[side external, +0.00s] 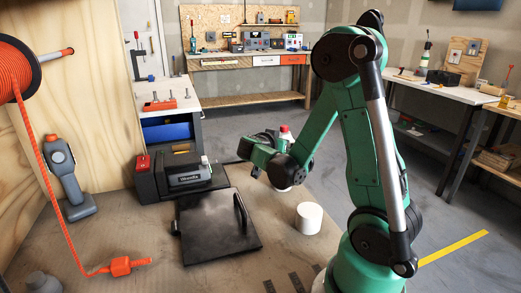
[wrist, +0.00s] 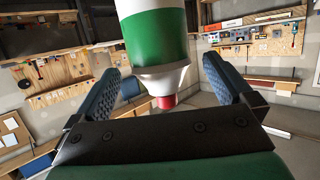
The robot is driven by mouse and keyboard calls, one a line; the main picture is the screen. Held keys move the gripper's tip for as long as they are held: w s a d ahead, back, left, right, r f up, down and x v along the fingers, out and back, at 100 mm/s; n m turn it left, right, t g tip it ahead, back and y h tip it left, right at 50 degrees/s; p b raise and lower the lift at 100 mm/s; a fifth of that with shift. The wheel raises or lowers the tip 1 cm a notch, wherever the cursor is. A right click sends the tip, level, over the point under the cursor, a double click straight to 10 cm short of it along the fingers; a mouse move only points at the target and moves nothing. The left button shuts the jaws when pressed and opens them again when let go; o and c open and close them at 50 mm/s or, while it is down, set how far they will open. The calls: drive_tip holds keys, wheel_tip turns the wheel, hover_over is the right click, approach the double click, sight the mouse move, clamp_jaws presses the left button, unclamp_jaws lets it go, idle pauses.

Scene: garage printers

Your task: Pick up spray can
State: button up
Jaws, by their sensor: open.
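The spray can (wrist: 160,38) has a green and white body, a white shoulder and a red tip. In the wrist view it shows between the two blue-grey fingers of my gripper (wrist: 162,75), its red tip nearest the palm and its far end cut off by the top edge. Gaps show on both sides, and the fingers are apart. In the side view the red and white top of the can (side external: 285,132) shows behind my wrist, which hides most of its body. My gripper there is hard to make out.
A black slab with a handle (side external: 217,228) lies on the bench, with a black-and-grey machine (side external: 184,172) behind it. A white cylinder (side external: 309,218) stands right of the slab. An orange cord (side external: 42,165) hangs at left, near a grey-and-orange tool (side external: 68,180).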

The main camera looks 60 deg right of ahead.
drive_tip(key=shift+x, duration=1.6)
clamp_jaws()
